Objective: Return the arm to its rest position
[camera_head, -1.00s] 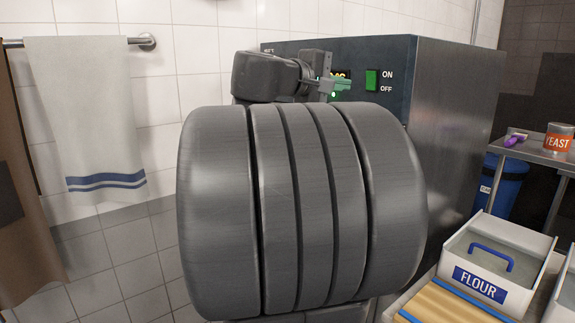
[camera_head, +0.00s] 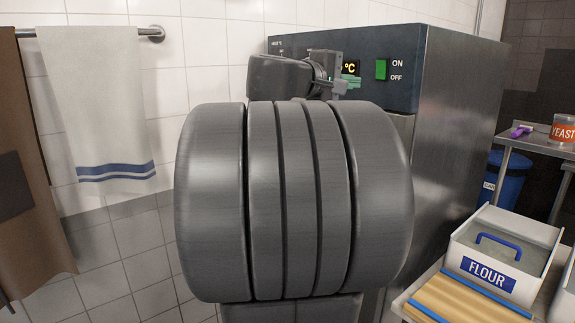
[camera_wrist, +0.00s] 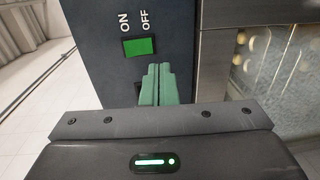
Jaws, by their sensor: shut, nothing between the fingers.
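My gripper (camera_head: 350,83) is at the end of my arm, in front of the dark control panel (camera_head: 400,52) of a steel machine. In the wrist view my gripper (camera_wrist: 158,68) shows its two green fingers pressed together with nothing between them. The fingertips appear just below the green ON/OFF switch (camera_wrist: 139,46) in that view; whether they touch the panel I cannot tell. The switch also shows in the head view (camera_head: 381,69), to the right of my gripper. My large grey arm links fill the middle of the head view and hide the machine's lower left part.
A white flour bin (camera_head: 497,252) with a blue handle stands on a counter at the lower right. A yeast can (camera_head: 563,130) is on a steel table behind it. A towel (camera_head: 98,105) hangs on a rail (camera_head: 150,33) at the left, beside a brown apron (camera_head: 35,190).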

